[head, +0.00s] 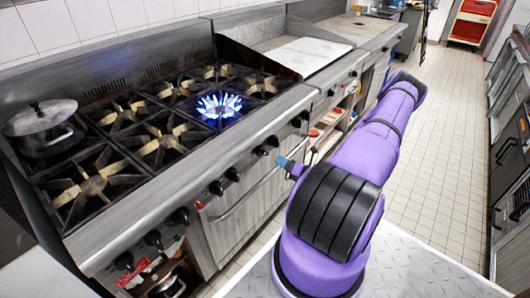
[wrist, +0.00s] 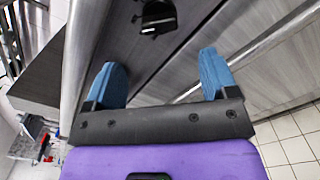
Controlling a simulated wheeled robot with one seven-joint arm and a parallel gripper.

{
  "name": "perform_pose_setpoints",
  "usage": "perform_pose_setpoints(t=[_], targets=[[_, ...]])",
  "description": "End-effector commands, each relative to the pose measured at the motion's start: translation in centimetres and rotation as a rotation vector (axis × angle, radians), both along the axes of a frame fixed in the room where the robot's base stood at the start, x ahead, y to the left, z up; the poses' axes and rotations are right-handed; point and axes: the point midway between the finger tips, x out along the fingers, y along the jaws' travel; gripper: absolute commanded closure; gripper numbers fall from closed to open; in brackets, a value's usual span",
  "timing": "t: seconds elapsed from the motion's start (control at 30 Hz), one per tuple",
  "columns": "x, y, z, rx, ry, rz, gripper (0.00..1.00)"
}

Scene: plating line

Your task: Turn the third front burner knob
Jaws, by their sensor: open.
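Several black knobs line the front panel of the steel range (head: 240,140). The third knob from the left end (head: 180,216) is in plain view; I cannot tell which way it is turned. My gripper (head: 283,162) has blue fingers and is open and empty, in front of the panel, close to a pair of knobs (head: 262,150) further right. In the wrist view, one black knob (wrist: 158,17) lies beyond the open fingers of my gripper (wrist: 160,62), at the top edge and apart from them. Which knob this is cannot be told for certain.
A blue flame (head: 219,106) burns on a front burner. A lidded pot (head: 44,126) stands on the left burners. An oven handle (head: 245,195) sticks out below the knobs. The tiled aisle (head: 445,170) on the right is clear.

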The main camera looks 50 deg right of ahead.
Motion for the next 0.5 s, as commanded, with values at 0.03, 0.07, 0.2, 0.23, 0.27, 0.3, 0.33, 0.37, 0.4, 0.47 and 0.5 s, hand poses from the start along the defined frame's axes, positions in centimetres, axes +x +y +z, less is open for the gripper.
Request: perform_pose_setpoints(t=[0.03,0.07,0.2,0.23,0.27,0.3,0.33,0.37,0.4,0.47,0.5], targets=[[0.4,0.1,0.0,0.001,-0.001,0.001,0.20],[0.7,0.1,0.0,0.000,-0.001,0.001,0.20],[2.7,0.3,0.0,0.000,0.000,0.003,0.20],[3.2,0.4,0.0,-0.001,-0.001,0.004,0.20],[3.8,0.4,0.0,-0.001,-0.001,0.004,0.20],[4.5,0.5,0.0,-0.001,-0.001,0.004,0.20],[5.0,0.5,0.0,0.000,-0.001,0.004,0.20],[5.6,0.6,0.0,-0.001,-0.001,0.005,0.20],[6.3,0.6,0.0,-0.002,-0.002,0.004,0.20],[7.2,0.6,0.0,-0.001,-0.001,0.004,0.20],[7.8,0.7,0.0,-0.001,-0.001,0.004,0.20]])
